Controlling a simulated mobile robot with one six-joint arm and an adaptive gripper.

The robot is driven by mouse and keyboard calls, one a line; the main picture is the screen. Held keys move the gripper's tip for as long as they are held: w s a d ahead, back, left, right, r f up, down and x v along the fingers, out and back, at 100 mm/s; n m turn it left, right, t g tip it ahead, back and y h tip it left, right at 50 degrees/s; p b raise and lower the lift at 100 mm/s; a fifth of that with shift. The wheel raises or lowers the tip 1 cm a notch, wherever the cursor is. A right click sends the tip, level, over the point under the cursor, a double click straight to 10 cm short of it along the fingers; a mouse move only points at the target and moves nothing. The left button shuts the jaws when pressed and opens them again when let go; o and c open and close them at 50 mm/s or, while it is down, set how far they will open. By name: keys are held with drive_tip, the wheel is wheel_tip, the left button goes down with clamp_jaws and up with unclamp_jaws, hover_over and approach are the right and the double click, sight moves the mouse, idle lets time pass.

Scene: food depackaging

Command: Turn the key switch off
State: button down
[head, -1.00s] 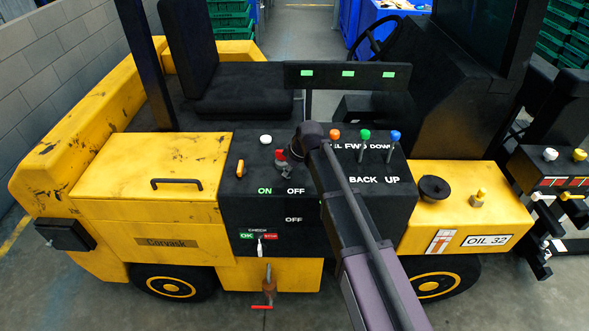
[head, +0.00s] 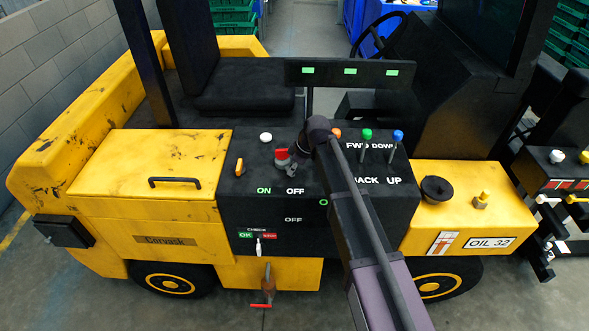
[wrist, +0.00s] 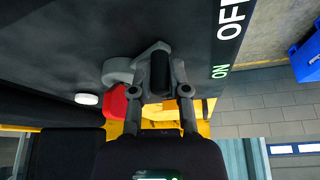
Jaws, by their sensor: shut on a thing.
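In the wrist view the red handle (wrist: 114,102) shows just left of my left finger, with the grey base (wrist: 118,72) behind. My gripper (wrist: 160,72) is shut with a dark piece between the fingers.
A yellow switch (head: 240,167) and a white button (head: 266,137) are close by at left. Orange (head: 337,133), green (head: 367,134) and blue (head: 398,135) knobbed levers stand at right. A black bar (head: 349,73) with green labels crosses behind.

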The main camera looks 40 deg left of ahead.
drive_tip(key=shift+w, duration=0.1)
drive_tip(key=c, duration=0.6)
unclamp_jaws()
drive_tip(key=shift+a, duration=0.1)
drive_tip(key=shift+r, duration=0.1)
